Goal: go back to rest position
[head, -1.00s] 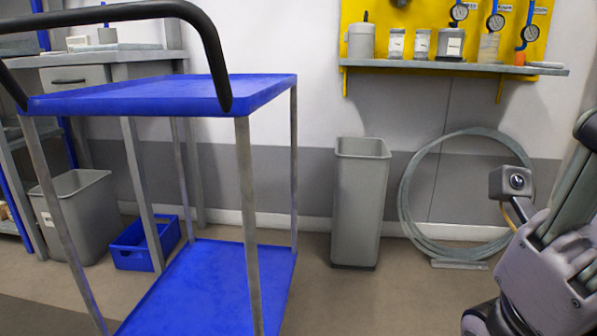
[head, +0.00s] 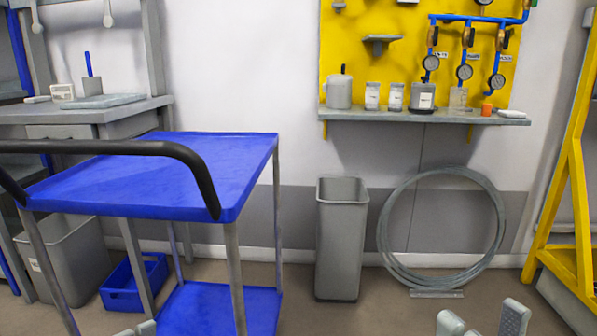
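My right gripper (head: 482,318) shows only as two grey fingers at the bottom edge of the head view, right of centre. Its fingers are spread apart with nothing visible between them, and the rest of it is cut off. A small grey tip of my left gripper (head: 146,327) shows at the bottom left edge, in front of the blue cart. Whether it is open or shut cannot be seen.
A blue cart (head: 150,178) with a black handle stands at the left. A tall grey bin (head: 341,240) and a coiled hose (head: 384,232) stand by the wall. A shelf (head: 425,117) holds several containers. A yellow frame (head: 572,190) stands at the right.

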